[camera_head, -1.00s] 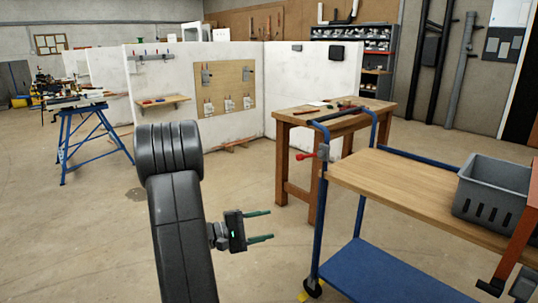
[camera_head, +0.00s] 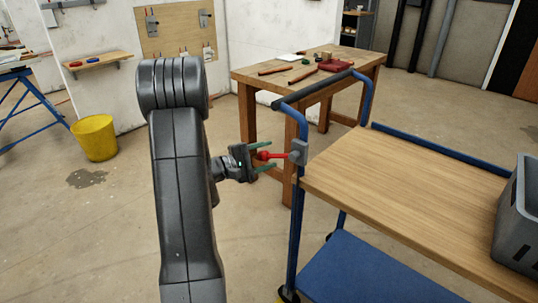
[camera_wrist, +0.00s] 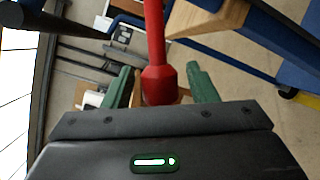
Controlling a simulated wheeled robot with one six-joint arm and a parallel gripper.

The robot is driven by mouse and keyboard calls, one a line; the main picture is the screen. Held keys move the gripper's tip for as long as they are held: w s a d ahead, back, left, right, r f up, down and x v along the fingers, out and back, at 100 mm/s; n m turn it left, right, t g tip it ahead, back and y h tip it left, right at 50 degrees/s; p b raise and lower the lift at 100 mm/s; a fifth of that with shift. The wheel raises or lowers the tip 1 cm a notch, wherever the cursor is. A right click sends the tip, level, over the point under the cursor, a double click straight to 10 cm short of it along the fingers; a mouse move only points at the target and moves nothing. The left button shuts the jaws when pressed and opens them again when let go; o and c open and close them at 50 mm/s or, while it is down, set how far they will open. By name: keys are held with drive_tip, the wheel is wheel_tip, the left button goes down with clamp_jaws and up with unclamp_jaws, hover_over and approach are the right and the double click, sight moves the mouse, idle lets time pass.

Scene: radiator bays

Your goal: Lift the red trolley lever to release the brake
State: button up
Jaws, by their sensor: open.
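The red lever (camera_head: 274,155) sticks out to the left from a grey bracket (camera_head: 299,152) on the blue upright of the trolley (camera_head: 400,178). It lies about level, with a knob at its free end. My gripper (camera_head: 268,159) is open, with its green fingers pointing at the trolley and the knob end between them. In the wrist view the red lever (camera_wrist: 155,60) runs down from the top to its thick end between the two green fingers (camera_wrist: 163,88). I see no clear finger contact with it.
A grey crate (camera_head: 512,222) stands on the trolley top at the right. A wooden workbench (camera_head: 250,76) with tools is behind the trolley. A yellow bucket (camera_head: 95,138) stands on the floor at left. Floor left of the trolley is clear.

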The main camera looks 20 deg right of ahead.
drive_tip(key=shift+s+d, duration=0.1)
drive_tip(key=shift+d, duration=0.55)
clamp_jaws()
drive_tip(key=shift+r+b, duration=0.15)
drive_tip(key=shift+b, duration=0.2)
drive_tip(key=r+m+b, duration=0.1)
drive_tip(key=w+r+m+y+b, duration=0.1)
drive_tip(key=b, duration=0.1)
drive_tip(key=shift+a, duration=0.2)
wheel_tip(320, 180, up, 4)
drive_tip(key=m+y+b, duration=0.1)
drive_tip(key=m+b, duration=0.2)
drive_tip(key=b, duration=0.1)
drive_tip(key=shift+f+t+b, duration=0.2)
drive_tip(key=shift+t+b, duration=0.2)
drive_tip(key=shift+s+d+r+m+t+y+b, duration=0.15)
drive_tip(key=shift+r+m+y+b, duration=0.1)
drive_tip(key=shift+r+m+b, duration=0.4)
drive_tip(key=shift+s+a+r+m+t+y+b, duration=0.1)
drive_tip(key=shift+r+m+t+y+b, duration=0.1)
drive_tip(key=shift+r+m+b, duration=0.35)
drive_tip(key=shift+s+d+r+m+t+y+b, duration=0.15)
drive_tip(key=shift+r+m+y+b, duration=0.2)
drive_tip(key=shift+r+b, duration=0.5)
drive_tip(key=shift+r, duration=0.1)
